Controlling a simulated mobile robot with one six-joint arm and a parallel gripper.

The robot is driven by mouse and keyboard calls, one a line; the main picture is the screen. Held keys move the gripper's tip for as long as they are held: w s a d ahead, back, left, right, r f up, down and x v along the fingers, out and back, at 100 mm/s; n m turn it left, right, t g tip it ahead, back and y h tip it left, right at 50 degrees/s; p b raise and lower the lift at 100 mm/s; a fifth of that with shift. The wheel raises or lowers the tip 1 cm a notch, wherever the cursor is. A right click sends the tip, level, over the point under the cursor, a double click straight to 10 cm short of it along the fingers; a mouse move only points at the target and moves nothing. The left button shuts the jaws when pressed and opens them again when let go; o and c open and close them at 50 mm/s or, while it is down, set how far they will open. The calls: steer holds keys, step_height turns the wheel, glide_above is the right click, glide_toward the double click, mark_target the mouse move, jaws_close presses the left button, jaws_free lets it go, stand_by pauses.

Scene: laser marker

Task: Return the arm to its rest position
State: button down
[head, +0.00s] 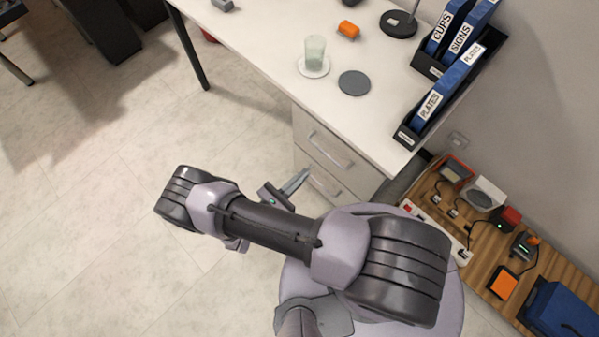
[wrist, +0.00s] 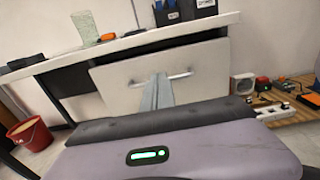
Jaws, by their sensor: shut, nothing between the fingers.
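My gripper (head: 298,180) shows in the head view beyond my folded arm, in front of the white drawer unit (head: 310,118) under the desk. Its fingers are together and hold nothing. In the wrist view my gripper (wrist: 158,88) points at a drawer front (wrist: 120,82) with a silver handle. The fingertips overlap the handle in that picture; I cannot tell whether they touch it. The arm is bent above my own base, and part of the gripper body is hidden behind the arm in the head view.
On the white desk (head: 265,45) stand a glass (head: 314,52) on a white coaster, a grey disc (head: 354,83), an orange object (head: 348,29) and blue binders (head: 445,88). A wooden bench (head: 480,255) with devices is at right. A red bucket (wrist: 30,138) stands left. Floor at left is free.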

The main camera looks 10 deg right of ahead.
steer(key=shift+a+r, duration=0.1)
steer(key=shift+a, duration=0.05)
step_height(320, 180, up, 23)
steer(key=d+m+g+y, duration=0.2)
steer(key=m+g+y, duration=0.4)
steer(key=m+g, duration=0.8)
steer(key=s+r+m+t+y, duration=0.4)
steer(key=r+m, duration=0.3)
steer(key=r, duration=0.3)
steer(key=s+r+m+t+y, duration=0.4)
steer(key=r+m+y, duration=0.3)
steer(key=r, duration=0.3)
steer(key=shift+m+t, duration=0.6)
steer(key=shift+t, duration=0.3)
steer(key=shift+d, duration=0.1)
